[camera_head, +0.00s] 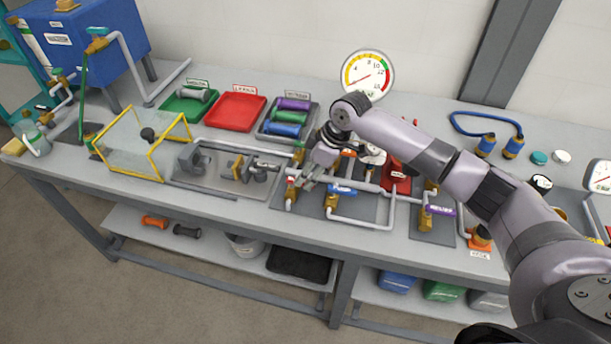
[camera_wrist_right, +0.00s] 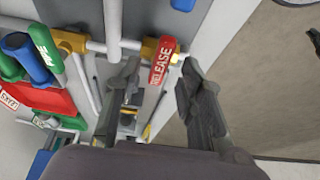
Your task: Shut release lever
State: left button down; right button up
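The release lever (camera_wrist_right: 161,62) is a short red handle with white "RELEASE" lettering on a brass valve, seen in the right wrist view. In the head view it is a small red handle (camera_head: 291,183) at the left end of the pipework. My right gripper (camera_wrist_right: 160,75) is open, its two dark fingers apart on either side of the lever's outer part. I cannot tell whether a finger touches it. In the head view my right gripper (camera_head: 308,178) hangs just above and beside the lever, partly hiding the pipes. My left gripper is not in view.
A blue-handled valve (camera_head: 342,190) stands close to the right of the lever. A pressure gauge (camera_head: 368,74) rises behind my arm. A yellow-framed clear guard (camera_head: 146,145) and a grey clamp plate (camera_head: 222,170) lie to the left. The bench's front edge is near.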

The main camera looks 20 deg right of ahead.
jog(key=v, duration=1)
jog(key=shift+s, duration=0.1)
